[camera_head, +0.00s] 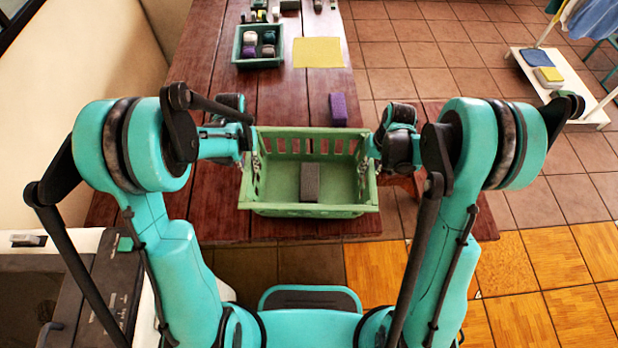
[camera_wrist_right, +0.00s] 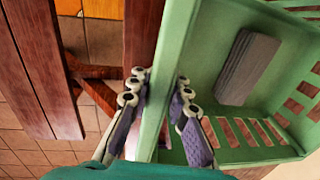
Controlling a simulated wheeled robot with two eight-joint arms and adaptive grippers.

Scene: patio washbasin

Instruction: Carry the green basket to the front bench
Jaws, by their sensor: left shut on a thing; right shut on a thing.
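The green basket (camera_head: 290,210) has slatted sides and is held level between my two arms, over the near end of the dark red wooden bench. A grey block (camera_head: 310,182) lies inside it. My left gripper (camera_head: 252,158) is shut on the basket's left side wall. My right gripper (camera_head: 372,160) is shut on its right side wall. In the right wrist view, the right gripper's fingers (camera_wrist_right: 160,105) straddle the green wall, with the grey block (camera_wrist_right: 247,68) inside the basket. Whether the basket's base touches the bench cannot be told.
The wooden bench (camera_head: 215,75) bears a purple block (camera_head: 338,109), a yellow cloth (camera_head: 318,52) and a smaller green tray (camera_head: 259,62) with several rolled items. A white low shelf (camera_head: 565,90) stands at the right. Tiled floor (camera_head: 440,60) lies open right of the bench.

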